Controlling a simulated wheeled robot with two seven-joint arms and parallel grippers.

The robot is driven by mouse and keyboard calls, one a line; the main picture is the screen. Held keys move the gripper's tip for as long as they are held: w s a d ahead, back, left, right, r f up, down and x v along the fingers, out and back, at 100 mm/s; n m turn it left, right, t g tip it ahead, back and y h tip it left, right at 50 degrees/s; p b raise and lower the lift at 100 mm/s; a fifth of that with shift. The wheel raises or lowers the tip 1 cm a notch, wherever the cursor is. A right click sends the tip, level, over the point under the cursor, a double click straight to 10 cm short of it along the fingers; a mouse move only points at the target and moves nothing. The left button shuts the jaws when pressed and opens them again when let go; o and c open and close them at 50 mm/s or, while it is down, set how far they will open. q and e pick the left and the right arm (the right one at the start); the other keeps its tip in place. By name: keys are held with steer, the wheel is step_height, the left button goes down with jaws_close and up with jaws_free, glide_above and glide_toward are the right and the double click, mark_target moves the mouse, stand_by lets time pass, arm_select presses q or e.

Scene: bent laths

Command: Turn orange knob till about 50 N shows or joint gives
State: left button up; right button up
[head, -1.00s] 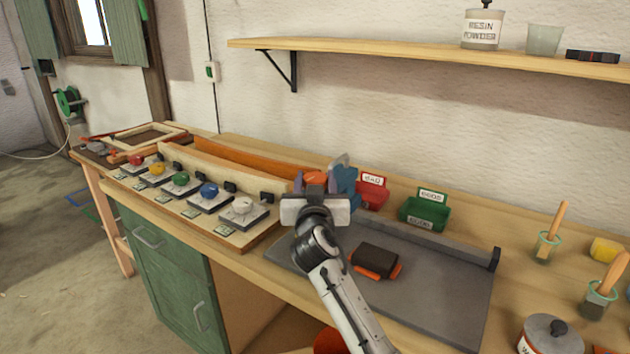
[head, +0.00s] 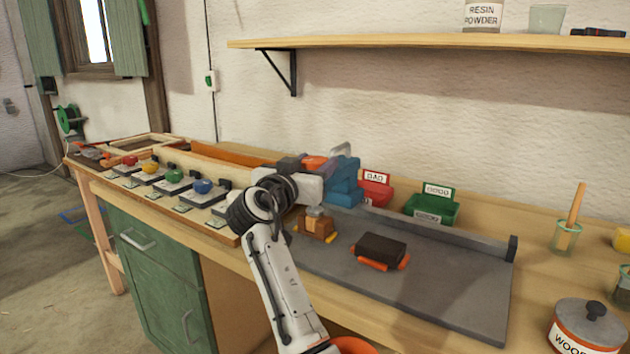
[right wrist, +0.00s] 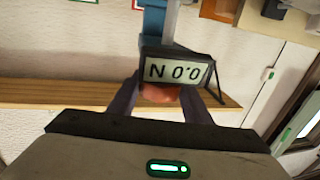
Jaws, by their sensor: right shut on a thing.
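The orange knob (head: 314,162) sits at the top of a blue test stand (head: 343,182) at the back of the grey mat. My right gripper (head: 300,172) is shut on the knob; its fingers show on both sides of the knob (right wrist: 160,93) in the right wrist view. The stand's display (right wrist: 176,71) is upside down there and reads 0.0 N. A small wooden piece (head: 316,227) with a grey part on top stands on the mat below my gripper. My left gripper is not in view.
A dark block with orange edges (head: 381,248) lies on the grey mat (head: 450,290). A red BAD bin (head: 376,191) and a green GOOD bin (head: 432,209) stand behind. Several coloured-knob clamps line the bench at left. A shelf (head: 430,42) runs above.

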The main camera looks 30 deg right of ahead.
stand_by(0.3)
steer(key=o, duration=1.1)
steer(key=shift+c, duration=0.2)
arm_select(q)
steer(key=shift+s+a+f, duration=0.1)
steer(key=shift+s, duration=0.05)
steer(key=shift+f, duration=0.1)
